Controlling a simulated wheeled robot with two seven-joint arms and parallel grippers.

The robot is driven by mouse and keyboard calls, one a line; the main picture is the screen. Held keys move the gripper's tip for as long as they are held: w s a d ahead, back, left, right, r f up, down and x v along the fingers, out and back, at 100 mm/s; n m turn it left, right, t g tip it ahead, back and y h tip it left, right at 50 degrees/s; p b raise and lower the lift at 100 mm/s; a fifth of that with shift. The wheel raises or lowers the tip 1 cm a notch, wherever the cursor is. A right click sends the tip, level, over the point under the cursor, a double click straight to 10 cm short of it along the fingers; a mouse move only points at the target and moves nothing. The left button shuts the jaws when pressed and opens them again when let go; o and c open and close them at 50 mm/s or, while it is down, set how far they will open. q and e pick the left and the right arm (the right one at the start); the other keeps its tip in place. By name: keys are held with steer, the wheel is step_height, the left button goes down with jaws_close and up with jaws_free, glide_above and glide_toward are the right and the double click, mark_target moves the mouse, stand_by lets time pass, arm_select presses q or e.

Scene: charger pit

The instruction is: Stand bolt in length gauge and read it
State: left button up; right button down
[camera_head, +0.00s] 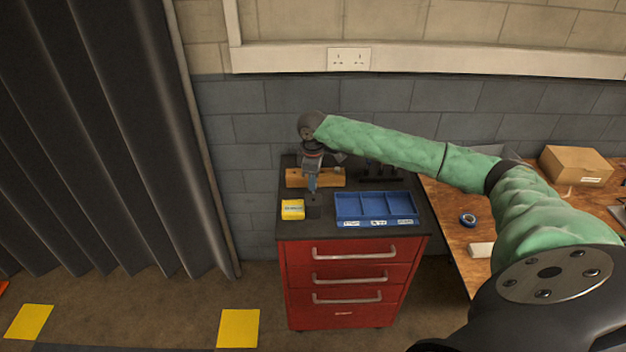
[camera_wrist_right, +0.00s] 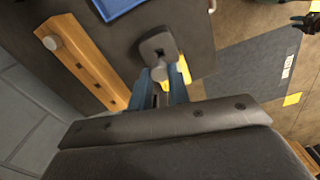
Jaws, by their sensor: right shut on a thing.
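My right gripper (camera_head: 312,190) points down over the cabinet top, between the wooden block and the yellow box. In the right wrist view its blue fingers (camera_wrist_right: 163,96) are shut on a small grey piece, which looks like the bolt (camera_wrist_right: 157,73). A dark grey slotted block (camera_wrist_right: 158,42), probably the length gauge, lies right at the fingertips. Whether the bolt is inside it or just above it I cannot tell.
The red cabinet (camera_head: 345,257) has a black top holding a blue compartment tray (camera_head: 375,224), a yellow box (camera_head: 292,209) and a wooden block (camera_head: 333,177). A wooden bench (camera_head: 452,231) with a carton (camera_head: 575,165) and blue tape (camera_head: 468,220) stands right. A block wall is behind.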

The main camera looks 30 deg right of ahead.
arm_select(q)
steer(key=shift+w, duration=0.1)
arm_select(e)
steer(key=shift+f, duration=0.5)
arm_select(q)
steer(key=shift+s, duration=0.3)
arm_select(e)
steer(key=shift+f, duration=0.5)
arm_select(q)
steer(key=shift+w, duration=0.45)
arm_select(e)
steer(key=shift+f, duration=0.2)
arm_select(q)
steer(key=shift+s, duration=0.15)
arm_select(e)
steer(key=shift+f, duration=0.3)
arm_select(q)
steer(key=shift+s+f, duration=0.15)
steer(key=shift+s, duration=0.35)
steer(key=shift+w, duration=0.1)
arm_select(e)
steer(key=shift+f, duration=0.15)
arm_select(q)
steer(key=shift+w, duration=0.65)
arm_select(e)
steer(key=shift+f, duration=0.45)
